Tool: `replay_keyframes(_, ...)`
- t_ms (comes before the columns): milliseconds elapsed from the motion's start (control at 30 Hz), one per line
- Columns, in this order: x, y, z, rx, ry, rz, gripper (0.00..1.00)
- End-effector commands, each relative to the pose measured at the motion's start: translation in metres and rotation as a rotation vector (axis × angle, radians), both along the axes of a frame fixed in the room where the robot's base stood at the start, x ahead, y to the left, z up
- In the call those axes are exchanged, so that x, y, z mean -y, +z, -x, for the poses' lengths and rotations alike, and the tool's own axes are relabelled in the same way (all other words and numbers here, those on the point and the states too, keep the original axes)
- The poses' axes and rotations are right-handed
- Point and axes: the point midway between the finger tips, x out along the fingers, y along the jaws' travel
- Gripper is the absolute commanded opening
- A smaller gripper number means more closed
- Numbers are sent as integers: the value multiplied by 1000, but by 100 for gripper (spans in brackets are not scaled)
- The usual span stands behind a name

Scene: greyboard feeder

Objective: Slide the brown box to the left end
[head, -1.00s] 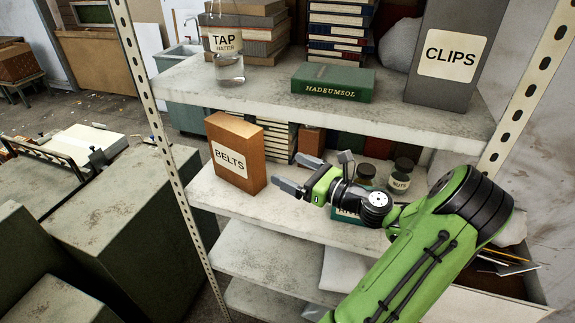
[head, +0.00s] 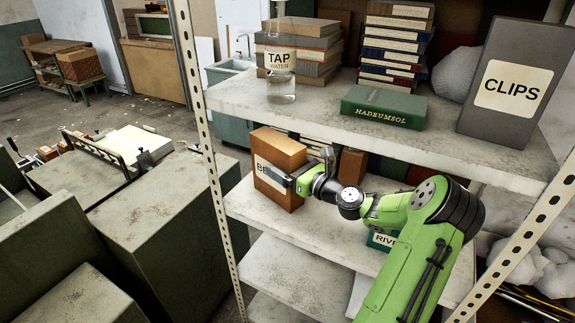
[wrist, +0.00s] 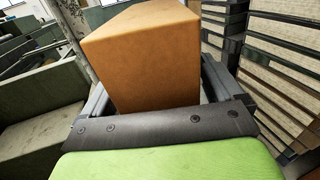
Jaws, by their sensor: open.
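The brown box (head: 290,193), with a partly covered label that reads "BE", stands upright on the middle shelf (head: 330,237) near its left end. In the wrist view the brown box (wrist: 145,50) stands between the two fingers, with a finger along each side. My gripper (head: 290,182) is open and reaches the box from the right, one finger in front of its label face. In the wrist view my gripper (wrist: 155,95) shows its dark palm bar close to the near face of the box. Whether a finger touches the box cannot be told.
The upper shelf holds a tap water bottle (head: 281,75), a green book (head: 384,107) and a grey CLIPS box (head: 514,85). A perforated post (head: 205,130) stands at the shelf's left end. A teal box (head: 381,240) is partly behind my arm.

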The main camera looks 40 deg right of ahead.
Motion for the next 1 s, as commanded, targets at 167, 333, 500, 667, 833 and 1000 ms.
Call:
replay_keyframes(167, 0, 0, -1, 0, -1, 0, 94)
replay_keyframes(333, 0, 0, -1, 0, -1, 0, 80)
replay_keyframes(500, 0, 0, 0, 0, -1, 0, 54)
replay_keyframes(667, 0, 0, 0, 0, -1, 0, 29)
replay_keyframes(833, 0, 0, -1, 0, 0, 0, 26)
replay_keyframes(1000, -3, 1, -5, -1, 3, -2, 26)
